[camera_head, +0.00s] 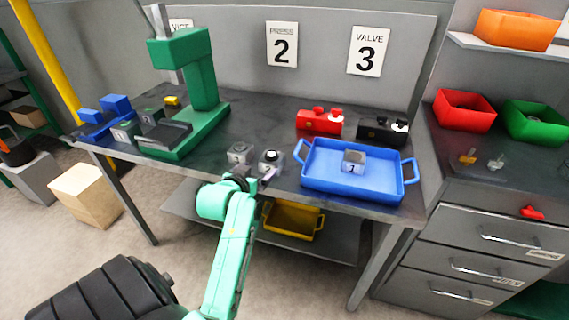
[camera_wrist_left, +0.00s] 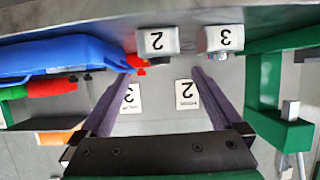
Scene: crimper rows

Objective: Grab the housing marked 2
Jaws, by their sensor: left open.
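The housing marked 2 (camera_wrist_left: 157,42) is a small grey block with a white label in the left wrist view. In the head view it is the right one of two blocks near the bench's front edge (camera_head: 271,161). The housing marked 3 (camera_wrist_left: 220,40) stands beside it, left in the head view (camera_head: 240,153). My left gripper (camera_head: 258,181) is in front of the bench edge, just short of both housings. Its two dark fingers (camera_wrist_left: 163,80) are spread with nothing between them. My right gripper is not in view.
A blue tray (camera_head: 320,188) on the right holds a housing marked 1 (camera_head: 354,162). A green press (camera_head: 203,80) stands to the left. A red part (camera_head: 318,122) and a black part (camera_head: 375,131) lie behind the tray. A yellow bin (camera_head: 292,220) sits on the lower shelf.

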